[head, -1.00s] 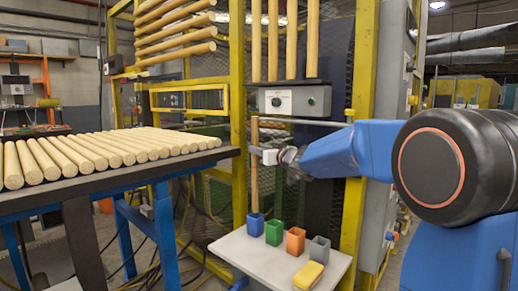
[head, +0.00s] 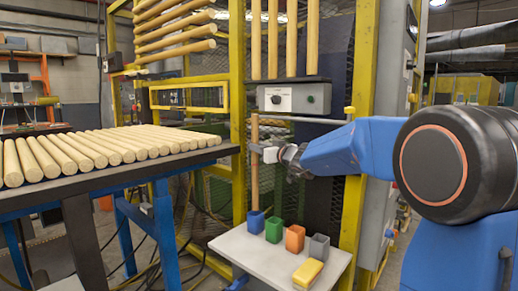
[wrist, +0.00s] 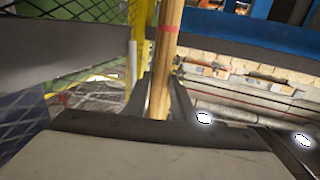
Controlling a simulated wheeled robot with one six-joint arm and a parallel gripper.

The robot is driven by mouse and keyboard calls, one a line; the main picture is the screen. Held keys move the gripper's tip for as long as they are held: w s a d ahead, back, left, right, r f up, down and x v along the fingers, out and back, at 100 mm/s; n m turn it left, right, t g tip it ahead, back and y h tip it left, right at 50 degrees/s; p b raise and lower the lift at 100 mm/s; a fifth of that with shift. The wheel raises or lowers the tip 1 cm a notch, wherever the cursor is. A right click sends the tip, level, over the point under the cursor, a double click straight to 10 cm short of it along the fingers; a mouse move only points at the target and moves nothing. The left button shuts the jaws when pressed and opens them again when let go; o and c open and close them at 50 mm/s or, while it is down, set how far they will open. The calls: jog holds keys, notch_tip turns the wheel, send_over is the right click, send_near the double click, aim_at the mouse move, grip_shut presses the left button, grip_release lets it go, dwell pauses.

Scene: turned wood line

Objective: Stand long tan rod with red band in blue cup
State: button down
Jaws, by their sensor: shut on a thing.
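The long tan rod (head: 254,185) stands upright in the head view, its lower end at the mouth of the blue cup (head: 255,226). I cannot tell how deep the end sits inside. My gripper (head: 257,152) is shut on the rod at about its middle, reaching in from the right. In the wrist view the rod (wrist: 161,75) runs up between the fingers, and its red band (wrist: 168,29) shows above them. The band is not clear in the head view.
A green cup (head: 274,232), an orange cup (head: 295,239) and a grey cup (head: 319,247) stand to the right of the blue one on a white table (head: 262,263). A yellow block (head: 307,274) lies in front. A rack of rods (head: 100,150) is at left.

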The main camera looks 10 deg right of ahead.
aim_at(257, 168)
jog(key=shift+f, duration=0.25)
dwell(0.3)
jog(key=shift+f, duration=3.7)
jog(key=shift+f, duration=0.4)
grip_release()
jog(key=v, duration=1.7)
jog(key=shift+s, duration=0.2)
jog(key=shift+s+d, duration=0.1)
jog(key=v, duration=0.8)
jog(key=shift+s+d, duration=0.15)
jog(key=shift+s, duration=0.15)
dwell(0.6)
